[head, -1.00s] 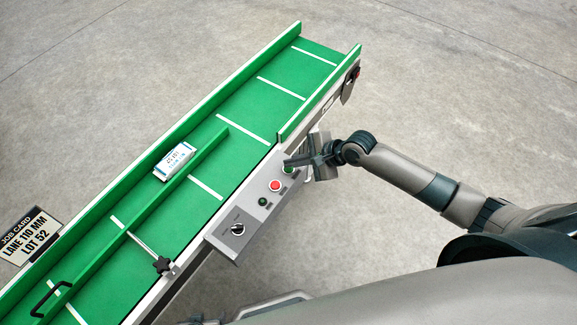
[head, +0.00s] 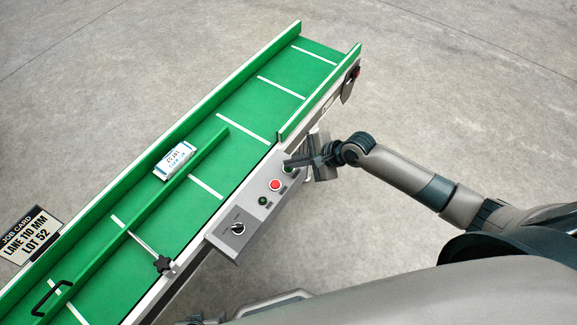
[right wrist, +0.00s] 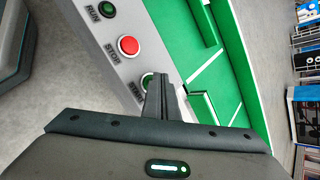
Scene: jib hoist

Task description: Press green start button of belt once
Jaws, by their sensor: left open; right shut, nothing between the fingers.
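The green start button (head: 288,169) sits at the upper right end of the grey control box on the belt's side, mostly covered by my right gripper. It shows in the right wrist view (right wrist: 147,79), partly behind the fingers. My right gripper (head: 290,162) is shut and empty, its tips over or right beside the button; I cannot tell whether they touch it. The fingers also show in the right wrist view (right wrist: 163,88). My left gripper (head: 197,320) barely shows at the bottom edge, open, away from the box.
The red stop button (head: 274,185), the dark green run lamp (head: 262,201) and a rotary knob (head: 238,229) share the box. A white packet (head: 175,161) lies on the green belt (head: 240,125) by a guide rail. A job card (head: 30,234) is at left.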

